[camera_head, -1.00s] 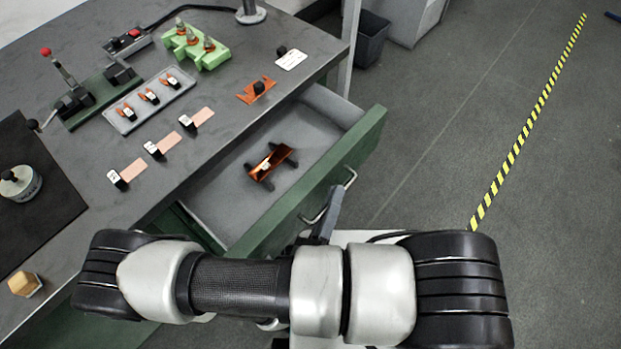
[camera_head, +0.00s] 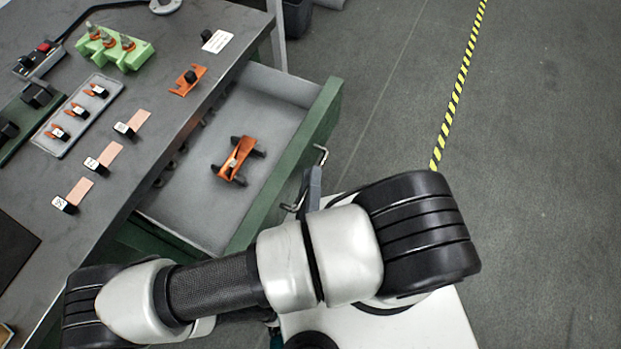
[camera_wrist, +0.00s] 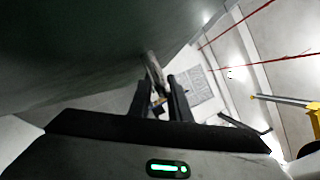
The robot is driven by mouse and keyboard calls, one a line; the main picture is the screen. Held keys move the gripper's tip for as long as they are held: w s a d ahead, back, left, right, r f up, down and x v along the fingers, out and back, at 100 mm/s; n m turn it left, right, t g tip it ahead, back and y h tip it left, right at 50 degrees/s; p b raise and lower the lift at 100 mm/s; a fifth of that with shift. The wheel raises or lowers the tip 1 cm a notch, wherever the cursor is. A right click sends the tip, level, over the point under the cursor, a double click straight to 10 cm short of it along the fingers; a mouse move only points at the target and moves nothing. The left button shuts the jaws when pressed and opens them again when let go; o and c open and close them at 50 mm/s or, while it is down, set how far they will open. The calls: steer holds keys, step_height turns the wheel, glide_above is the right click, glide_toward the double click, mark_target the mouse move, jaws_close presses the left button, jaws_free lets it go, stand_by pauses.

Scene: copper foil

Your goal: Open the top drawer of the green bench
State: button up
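The top drawer (camera_head: 180,218) of the green bench stands well open in the head view, its grey inside showing and its green front (camera_head: 318,118) toward me. A silver bar handle (camera_head: 322,155) is on that front. My gripper (camera_head: 311,185) is at the handle; my arm partly hides it. In the wrist view, the two dark fingers of my gripper (camera_wrist: 161,98) stand either side of the pale handle (camera_wrist: 153,68) and appear shut on it. The dark drawer front (camera_wrist: 85,50) fills the upper left there.
An orange bracket with dark ends (camera_head: 236,160) lies in the drawer. The grey benchtop (camera_head: 150,165) holds a green fixture (camera_head: 118,50), a grey tray (camera_head: 98,118) of small parts and several copper strips. The floor (camera_head: 540,130) to the right is open, with a yellow-black line (camera_head: 458,90).

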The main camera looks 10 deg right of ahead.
steer(key=v, duration=1.7)
steer(key=shift+s, duration=0.25)
